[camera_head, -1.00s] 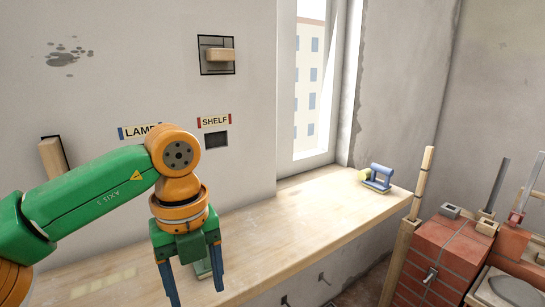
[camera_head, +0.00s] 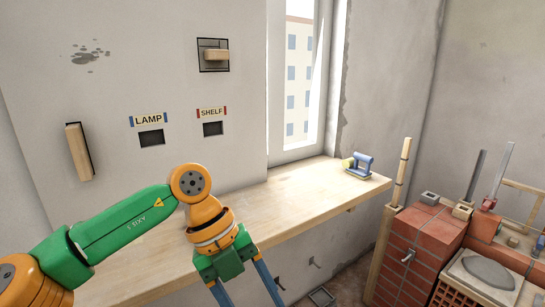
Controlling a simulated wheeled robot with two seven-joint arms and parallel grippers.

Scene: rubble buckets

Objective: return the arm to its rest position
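My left arm comes in from the left in green and orange. Its gripper (camera_head: 246,287) hangs at the bottom centre, tilted, in front of the wooden shelf's front edge. The two blue fingers are spread wide, with no object visible between them. Their tips are cut off by the bottom edge of the picture. My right gripper is not in view.
A wooden shelf (camera_head: 310,190) runs along the wall, with a blue and yellow tool (camera_head: 359,165) at its far end. Wall switches (camera_head: 214,55) and LAMP (camera_head: 148,120) and SHELF labels are above. A brick stack (camera_head: 418,245) stands at right.

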